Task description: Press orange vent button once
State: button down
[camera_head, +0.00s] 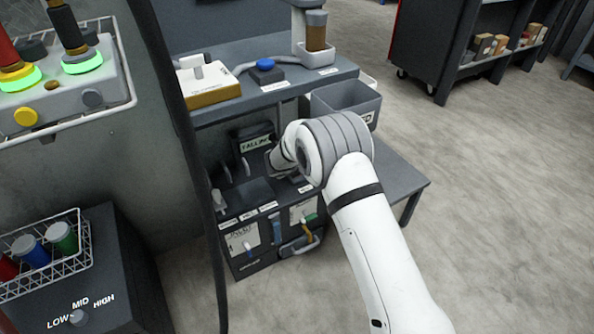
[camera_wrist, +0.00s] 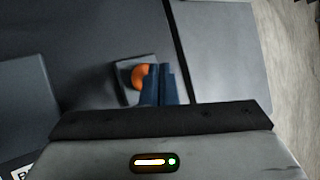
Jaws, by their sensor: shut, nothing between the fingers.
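The orange vent button (camera_wrist: 140,77) shows in the wrist view as a round orange cap on a small grey square base (camera_wrist: 125,68). My gripper (camera_wrist: 160,72) is shut and empty, its dark blue fingers together. In the picture the fingertips overlap the right edge of the button; I cannot tell whether they touch it. In the head view my white arm reaches down to the shelf unit, and my gripper and the orange button are hidden behind the arm.
A FALLING-type labelled box (camera_head: 254,143) sits left of my wrist. A black hose (camera_head: 185,130) hangs in front at the left. Open floor lies at the right.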

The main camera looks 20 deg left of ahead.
notch_tip(320, 180, up, 5)
jog(key=p, duration=0.5)
jog(key=shift+r, duration=0.1)
dwell(0.7)
